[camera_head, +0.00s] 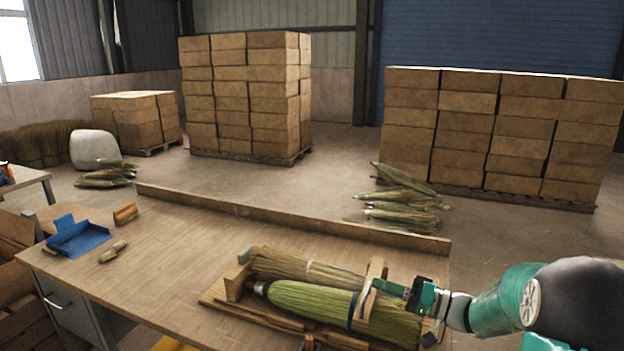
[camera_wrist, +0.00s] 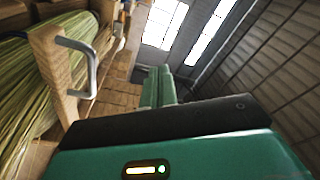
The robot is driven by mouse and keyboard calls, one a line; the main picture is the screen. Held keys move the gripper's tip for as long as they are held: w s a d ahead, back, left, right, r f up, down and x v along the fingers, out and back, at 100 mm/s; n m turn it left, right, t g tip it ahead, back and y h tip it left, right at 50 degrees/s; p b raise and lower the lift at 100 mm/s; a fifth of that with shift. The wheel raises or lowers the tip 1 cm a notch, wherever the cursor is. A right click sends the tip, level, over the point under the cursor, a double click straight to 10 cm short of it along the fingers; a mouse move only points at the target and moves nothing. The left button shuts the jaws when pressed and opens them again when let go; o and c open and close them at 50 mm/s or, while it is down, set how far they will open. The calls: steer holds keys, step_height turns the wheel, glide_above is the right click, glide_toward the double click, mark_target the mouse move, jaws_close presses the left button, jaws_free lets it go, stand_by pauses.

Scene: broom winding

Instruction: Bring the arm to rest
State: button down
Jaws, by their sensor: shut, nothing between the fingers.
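My arm reaches in from the right in the head view. My gripper (camera_head: 384,287) is shut and empty, close to the wooden upright and metal hook of the winding frame (camera_head: 376,268); I cannot tell whether it touches them. In the wrist view the green fingers (camera_wrist: 158,88) are together with nothing between them. The hook (camera_wrist: 85,62) and upright (camera_wrist: 52,70) are to their left, apart from them in the picture. A green broom bundle (camera_head: 312,299) lies in the frame with a blue band around it. A tan bundle (camera_head: 300,268) lies behind it.
The workbench (camera_head: 170,255) has a raised back edge (camera_head: 290,215). A blue tray (camera_head: 80,238) and small wooden pieces (camera_head: 113,252) lie at its left. The bench middle is clear. Straw bundles (camera_head: 400,210) and stacked boxes (camera_head: 245,95) stand beyond it.

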steer(key=s+a+r+g+h, duration=0.1)
steer(key=s+a+g+h, duration=0.35)
steer(key=s, duration=0.35)
steer(key=s+a+r+g+h, duration=0.1)
steer(key=s+a+g+h, duration=0.3)
steer(key=s, duration=0.5)
steer(key=s+d+r+m+t+h, duration=0.1)
steer(key=s+d+r+t+h, duration=0.1)
steer(key=s+d+t+h, duration=0.3)
steer(key=s+d+h, duration=0.1)
steer(key=s+h, duration=0.2)
steer(key=s, duration=0.2)
steer(key=shift+s+d, duration=0.2)
steer(key=shift+s, duration=0.2)
